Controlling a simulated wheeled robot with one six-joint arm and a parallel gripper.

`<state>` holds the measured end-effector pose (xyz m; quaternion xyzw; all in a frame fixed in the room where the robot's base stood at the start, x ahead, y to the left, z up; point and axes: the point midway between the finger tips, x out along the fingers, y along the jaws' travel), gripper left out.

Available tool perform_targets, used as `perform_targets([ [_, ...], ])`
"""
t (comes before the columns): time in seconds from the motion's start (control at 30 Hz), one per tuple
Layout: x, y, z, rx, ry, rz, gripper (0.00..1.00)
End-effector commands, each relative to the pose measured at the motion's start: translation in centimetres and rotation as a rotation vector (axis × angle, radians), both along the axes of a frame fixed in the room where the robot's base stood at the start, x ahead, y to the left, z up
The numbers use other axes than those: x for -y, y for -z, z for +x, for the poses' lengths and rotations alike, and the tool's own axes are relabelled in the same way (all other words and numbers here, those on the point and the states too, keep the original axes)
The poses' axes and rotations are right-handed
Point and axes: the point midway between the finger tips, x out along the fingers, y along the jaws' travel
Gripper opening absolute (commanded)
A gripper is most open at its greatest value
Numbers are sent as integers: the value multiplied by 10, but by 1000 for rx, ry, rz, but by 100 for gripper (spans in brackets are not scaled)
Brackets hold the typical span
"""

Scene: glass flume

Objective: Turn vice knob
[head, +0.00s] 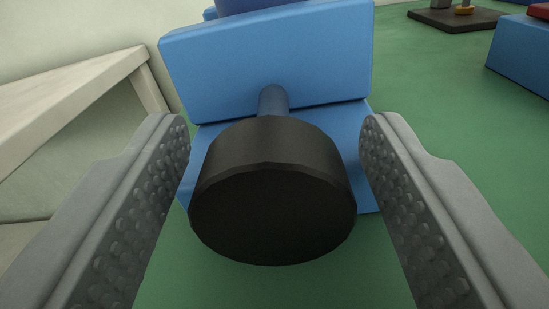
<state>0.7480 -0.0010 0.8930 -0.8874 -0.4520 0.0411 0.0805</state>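The black round vice knob (272,205) faces me in the middle of the head view. A short blue shaft (273,100) joins it to the blue vice (265,60) behind it. My gripper (275,140) is open, with one grey, studded finger on the left of the knob and one on the right. Gaps show between the fingers and the knob's sides, so neither finger appears to touch it. The far side of the knob is hidden.
The vice stands on a green surface (430,110). A pale frame (75,105) is close on the left. At the upper right are a dark plate (450,22) with small parts on it and another blue block (522,58). The green surface right of the vice is clear.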

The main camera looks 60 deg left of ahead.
Motion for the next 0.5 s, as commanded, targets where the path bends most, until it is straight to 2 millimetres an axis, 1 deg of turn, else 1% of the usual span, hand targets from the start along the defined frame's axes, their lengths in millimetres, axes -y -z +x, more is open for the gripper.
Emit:
perform_targets([
  [0.33, 2, 0, -1, 1, 0, -1, 59],
  [0.43, 7, 0, -5, 1, 0, -1, 59],
  [0.5, 15, 0, -10, 0, 1, 1, 59],
])
